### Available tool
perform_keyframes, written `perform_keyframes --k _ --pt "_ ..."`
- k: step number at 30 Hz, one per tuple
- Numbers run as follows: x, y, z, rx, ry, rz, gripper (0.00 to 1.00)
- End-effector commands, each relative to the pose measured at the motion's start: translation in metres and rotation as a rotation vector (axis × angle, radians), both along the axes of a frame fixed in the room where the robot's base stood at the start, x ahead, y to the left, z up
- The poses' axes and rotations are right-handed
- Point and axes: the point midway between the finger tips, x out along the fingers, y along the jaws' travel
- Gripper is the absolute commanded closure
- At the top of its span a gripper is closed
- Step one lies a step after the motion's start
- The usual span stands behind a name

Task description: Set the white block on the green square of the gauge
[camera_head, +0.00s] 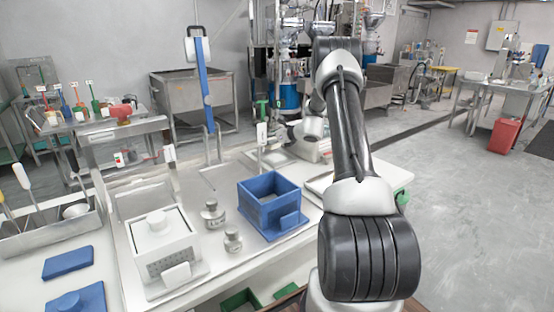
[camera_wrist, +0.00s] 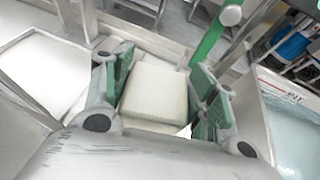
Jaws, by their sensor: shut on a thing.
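The white block (camera_wrist: 155,92) fills the space between the green-padded fingers of my gripper (camera_wrist: 160,84) in the wrist view. It is cream-white with a finely dotted top. My gripper is shut on it. In the head view my arm reaches to the back of the white bench, and the fingers and block cannot be made out there. A green upright post (camera_wrist: 208,38) stands just beyond the right finger in the wrist view. A slim green-and-white upright (camera_head: 262,122) stands at the bench's back in the head view. I cannot make out the gauge's green square.
A blue box (camera_head: 268,204), two small grey weights (camera_head: 213,214) and a white lidded box (camera_head: 162,240) stand on the bench. A tall blue upright (camera_head: 207,92) rises behind them. In the wrist view a pale tray (camera_wrist: 42,72) lies left and a clear container (camera_wrist: 298,135) right.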

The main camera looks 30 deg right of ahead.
Motion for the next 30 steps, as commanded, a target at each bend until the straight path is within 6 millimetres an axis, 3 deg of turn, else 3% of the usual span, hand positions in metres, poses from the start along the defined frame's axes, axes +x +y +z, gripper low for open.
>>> perform_keyframes --k 3,7,16,30 --pt "0.020 -0.024 0.018 -0.003 -0.004 -0.071 0.70" --pt "0.030 -0.043 0.028 -0.001 0.000 -0.148 0.70" --pt "0.027 -0.047 -0.023 0.001 0.004 -0.184 0.70" --pt "0.028 -0.046 -0.075 0.000 0.000 -0.183 0.70"
